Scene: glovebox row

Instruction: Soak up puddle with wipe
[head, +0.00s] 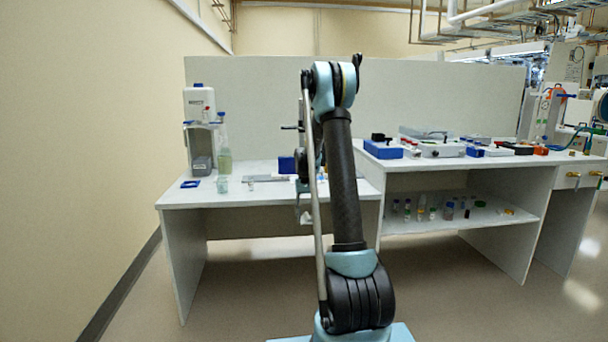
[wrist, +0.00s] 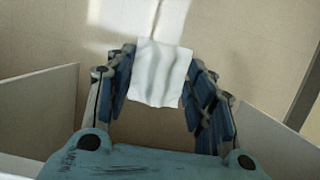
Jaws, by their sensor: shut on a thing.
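My gripper (wrist: 160,62) is shut on a white wipe (wrist: 158,78), which hangs as a creased sheet between the two fingers in the wrist view. In the head view, the arm largely hides my gripper, and a small pale piece of the wipe (head: 306,217) shows low in front of the left bench. The wipe appears to be in the air, with floor beyond it. I cannot make out a puddle for certain; the bright patches on the floor look like reflected light.
The left bench (head: 250,197) bears a white dispenser (head: 200,103), a bottle (head: 224,160), a beaker (head: 221,184) and a blue box (head: 286,165). The right bench (head: 460,165) carries instruments, with vials on its lower shelf (head: 450,221). Open floor (head: 240,290) lies in front.

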